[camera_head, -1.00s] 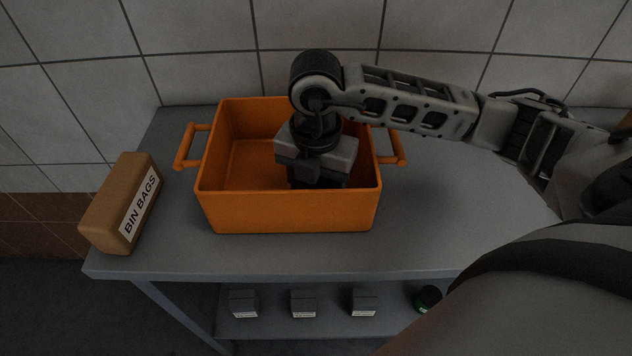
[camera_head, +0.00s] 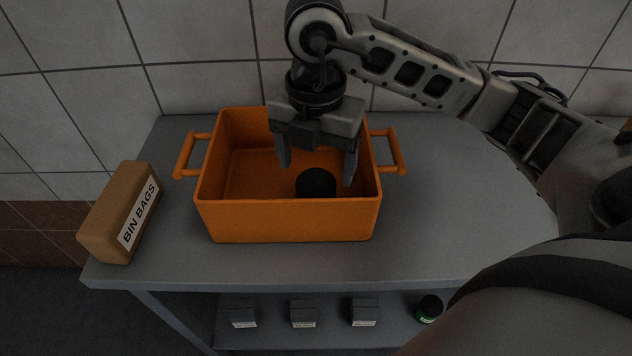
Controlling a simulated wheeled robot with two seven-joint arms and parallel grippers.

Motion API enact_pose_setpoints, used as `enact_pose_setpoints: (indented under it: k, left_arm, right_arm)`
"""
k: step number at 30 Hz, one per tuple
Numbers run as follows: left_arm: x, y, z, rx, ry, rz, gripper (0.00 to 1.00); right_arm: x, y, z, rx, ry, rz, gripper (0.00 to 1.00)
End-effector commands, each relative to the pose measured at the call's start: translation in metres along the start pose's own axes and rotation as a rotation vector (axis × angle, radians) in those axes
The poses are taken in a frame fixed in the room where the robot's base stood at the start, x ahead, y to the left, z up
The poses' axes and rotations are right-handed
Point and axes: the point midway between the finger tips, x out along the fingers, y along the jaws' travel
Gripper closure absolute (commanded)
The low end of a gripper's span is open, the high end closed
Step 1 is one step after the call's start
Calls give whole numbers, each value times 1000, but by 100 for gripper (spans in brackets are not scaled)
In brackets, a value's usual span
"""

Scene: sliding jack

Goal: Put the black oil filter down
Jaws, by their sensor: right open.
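The black oil filter (camera_head: 316,184) is a dark round shape inside the orange crate (camera_head: 290,222), in its right half near the front wall. The front wall hides its lower part. My right gripper (camera_head: 317,172) is open above the crate, pointing down, with one finger on each side of the filter in the picture. The fingers look clear of it. My left gripper is not in view.
The crate stands on a grey table (camera_head: 440,215) against a tiled wall. A brown bin bags box (camera_head: 120,212) is at the left edge. Several small grey boxes (camera_head: 303,314) and a black and green can (camera_head: 429,308) are on the lower shelf. The table right of the crate is clear.

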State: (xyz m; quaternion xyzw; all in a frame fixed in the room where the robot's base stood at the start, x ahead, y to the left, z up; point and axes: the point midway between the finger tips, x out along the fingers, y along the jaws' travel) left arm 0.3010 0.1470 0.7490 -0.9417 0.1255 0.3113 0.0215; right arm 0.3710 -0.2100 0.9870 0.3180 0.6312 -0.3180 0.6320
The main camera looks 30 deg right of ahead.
Motion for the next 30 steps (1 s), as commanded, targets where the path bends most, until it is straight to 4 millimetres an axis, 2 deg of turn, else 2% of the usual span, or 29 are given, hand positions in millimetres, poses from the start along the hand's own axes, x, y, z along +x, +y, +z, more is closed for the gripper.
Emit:
enact_pose_setpoints:
  k: [1, 4, 9, 30]
  left_arm:
    - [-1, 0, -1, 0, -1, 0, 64]
    - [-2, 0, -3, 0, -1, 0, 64]
    - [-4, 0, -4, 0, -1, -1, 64]
    - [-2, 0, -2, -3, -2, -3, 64]
  right_arm:
    - [-12, 1, 0, 0, -3, 4, 22]
    - [-28, 0, 1, 0, -4, 2, 22]
    - [-41, 0, 0, 2, -1, -1, 22]
    - [-42, 0, 0, 1, 0, -2, 22]
